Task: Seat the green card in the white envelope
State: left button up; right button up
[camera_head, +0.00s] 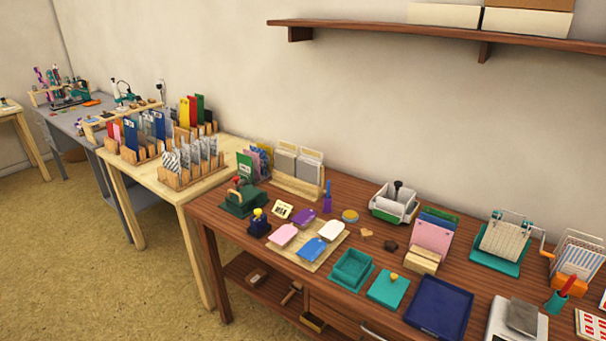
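Several upright green cards show, and I cannot tell which one the task means. One green card (245,166) stands at the left end of the brown table, beside other coloured cards. Another green card (441,213) shows only its top edge behind a blue and a pink card in a wooden block holder. A tall green card (200,107) stands in a rack on the pale table. No white envelope is clearly recognisable. Pale sheets (311,154) stand in grey pockets in a wooden rack, and may be envelopes. Neither of my grippers is in view.
The brown table (480,283) is crowded. A wooden board (312,264) holds pink, purple, blue and white tags. A teal box (352,269), a navy tray (439,306) and a wire roller device (504,240) stand nearby. A shelf (400,29) hangs above.

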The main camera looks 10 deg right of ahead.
aim_at(309, 172)
jog(key=z, duration=0.15)
jog(key=i+j+z, duration=0.45)
jog(key=j+z, duration=0.25)
jog(key=i+j+z, duration=0.15)
jog(key=z, duration=0.15)
jog(key=i+j+z, duration=0.1)
jog(key=j+z, duration=0.25)
jog(key=j, duration=0.2)
